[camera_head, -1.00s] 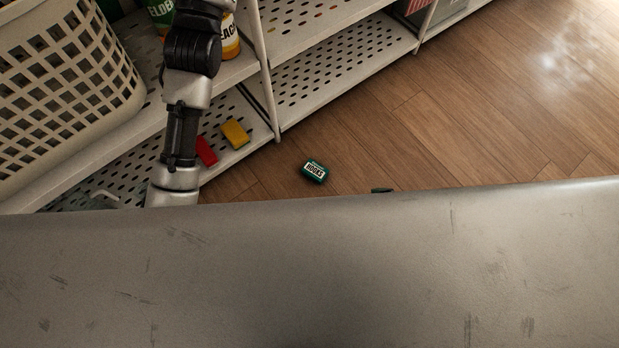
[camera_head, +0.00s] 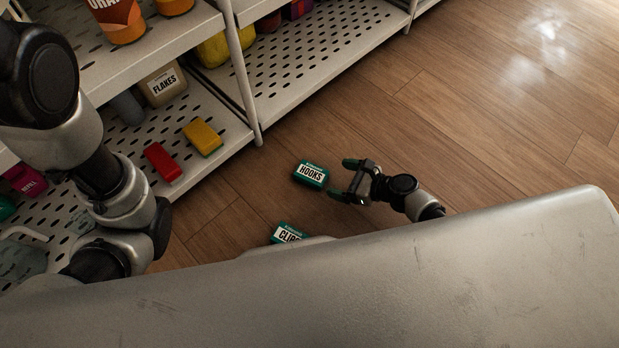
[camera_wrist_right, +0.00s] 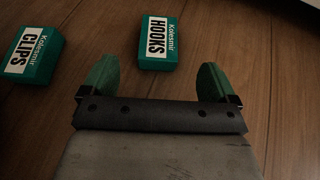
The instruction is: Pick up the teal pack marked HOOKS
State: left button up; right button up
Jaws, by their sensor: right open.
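The teal pack marked HOOKS (camera_head: 311,175) lies on the wooden floor, label up, in front of the shelving. It also shows in the right wrist view (camera_wrist_right: 157,44), ahead of the fingers and roughly between their lines. My right gripper (camera_head: 343,178) is open and empty, with green fingertips, just right of the pack and apart from it. The fingers also show in the right wrist view (camera_wrist_right: 155,82). My left arm shows at the left of the head view, but its gripper is out of view.
A similar teal pack marked CLIPS (camera_head: 288,232) lies on the floor nearby, partly hidden by my body; it also shows in the right wrist view (camera_wrist_right: 34,56). A red block (camera_head: 163,161) and a yellow block (camera_head: 203,137) lie on the bottom shelf. The floor to the right is clear.

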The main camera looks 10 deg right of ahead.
aim_at(312, 173)
jog(key=b+x, duration=0.1)
jog(key=x, duration=0.3)
jog(key=shift+f+b, duration=0.15)
jog(key=shift+b, duration=0.15)
jog(key=b+x, duration=0.1)
jog(key=x, duration=0.1)
jog(key=b+x, duration=0.2)
jog(key=shift+s+f, duration=0.15)
jog(key=shift+f, duration=0.15)
jog(key=shift+w+a+f+b, duration=0.1)
jog(key=shift+w+a+b, duration=0.2)
jog(key=shift+b, duration=0.1)
jog(key=c, duration=1)
